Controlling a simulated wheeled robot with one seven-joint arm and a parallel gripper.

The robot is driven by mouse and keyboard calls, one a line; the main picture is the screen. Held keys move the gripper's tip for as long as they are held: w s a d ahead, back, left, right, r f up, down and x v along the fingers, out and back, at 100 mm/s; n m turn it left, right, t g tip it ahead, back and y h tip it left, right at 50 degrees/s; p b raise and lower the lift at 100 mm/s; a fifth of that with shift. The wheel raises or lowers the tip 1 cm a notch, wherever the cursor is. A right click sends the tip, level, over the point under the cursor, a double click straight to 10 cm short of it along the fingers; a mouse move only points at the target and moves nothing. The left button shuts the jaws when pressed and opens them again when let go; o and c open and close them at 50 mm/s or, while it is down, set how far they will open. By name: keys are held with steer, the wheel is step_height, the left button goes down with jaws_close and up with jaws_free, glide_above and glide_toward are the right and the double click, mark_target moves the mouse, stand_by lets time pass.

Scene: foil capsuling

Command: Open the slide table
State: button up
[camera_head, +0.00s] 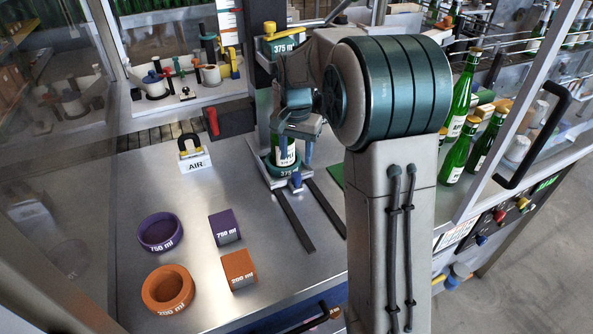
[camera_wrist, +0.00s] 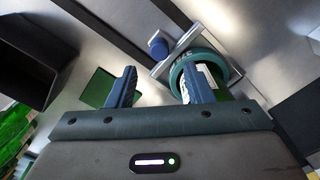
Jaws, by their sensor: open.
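The slide table (camera_head: 296,187) is a small metal carriage at the back end of two dark rails (camera_head: 294,222) on the steel worktop. It carries a teal 375 ring (camera_head: 286,171) with a green bottle (camera_head: 286,155) standing in it. In the wrist view the ring (camera_wrist: 177,72) shows behind the right finger, and a blue knob (camera_wrist: 158,46) sits on the metal plate (camera_wrist: 185,38). My gripper (camera_head: 297,143) is over the carriage and partly hides it. In the wrist view my gripper (camera_wrist: 160,85) has its blue fingers apart, with nothing between the tips.
Purple (camera_head: 160,232) and orange (camera_head: 167,290) rings and purple (camera_head: 225,227) and orange (camera_head: 239,269) blocks lie at the front left. Green bottles (camera_head: 459,105) stand at right beside an open door with a black handle (camera_head: 533,138).

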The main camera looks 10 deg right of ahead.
mark_target(296, 174)
step_height(296, 174, down, 7)
steer(key=shift+p, duration=0.35)
jaws_close()
